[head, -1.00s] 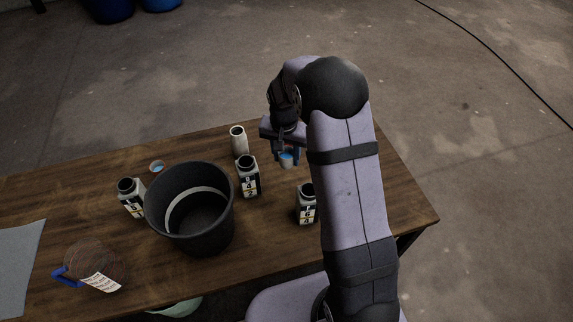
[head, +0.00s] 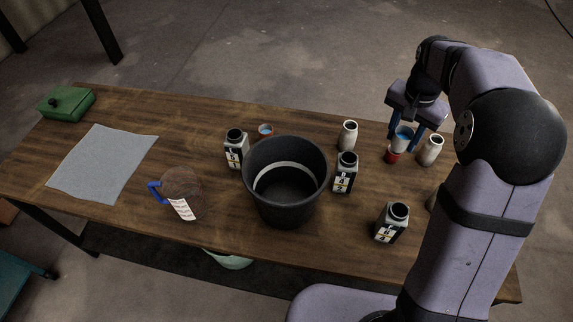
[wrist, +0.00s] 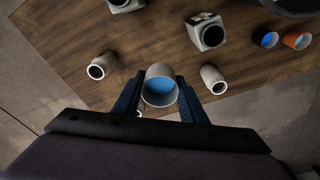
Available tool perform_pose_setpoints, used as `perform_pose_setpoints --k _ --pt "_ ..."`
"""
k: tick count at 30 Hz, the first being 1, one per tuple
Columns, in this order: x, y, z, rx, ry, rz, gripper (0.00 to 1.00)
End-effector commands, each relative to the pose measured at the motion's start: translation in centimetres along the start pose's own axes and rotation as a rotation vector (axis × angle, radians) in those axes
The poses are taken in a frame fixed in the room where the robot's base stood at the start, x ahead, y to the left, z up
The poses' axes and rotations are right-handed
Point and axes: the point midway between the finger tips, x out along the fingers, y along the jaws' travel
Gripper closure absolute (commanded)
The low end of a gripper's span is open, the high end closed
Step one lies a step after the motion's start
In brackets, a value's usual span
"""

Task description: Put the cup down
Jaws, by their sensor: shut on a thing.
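My gripper (head: 404,139) is shut on a pale grey cup (head: 402,133) with blue inside. In the wrist view, the cup (wrist: 158,94) sits between the two fingers, and its blue contents show through the open top. In the head view, the cup is over the right part of the table, left of a white bottle (head: 431,150). The cup looks upright and raised. A red object (head: 392,157) shows just below it, partly hidden by the gripper. I cannot tell the gap between the cup and the red object.
A black vat (head: 254,195) stands mid-table. Around it are labelled grey bottles (head: 342,184), a second white bottle (head: 348,138) and an orange cup (head: 265,131). A jug (head: 186,190), grey mat (head: 95,175) and green box (head: 66,104) are left. Bare wood lies between jug and mat.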

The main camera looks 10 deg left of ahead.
Motion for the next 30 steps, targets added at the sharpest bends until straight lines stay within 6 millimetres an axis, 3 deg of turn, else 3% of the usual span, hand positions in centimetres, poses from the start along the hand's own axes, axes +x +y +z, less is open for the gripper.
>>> perform_pose_setpoints --k 11,21,30 --pt "-0.3 -5.1 4.0 -0.524 -0.011 -0.062 0.85" --pt "-0.9 -10.7 9.7 -1.204 -0.012 -0.149 0.85" --pt "-1.6 -14.3 15.1 -1.776 -0.012 -0.222 0.85"
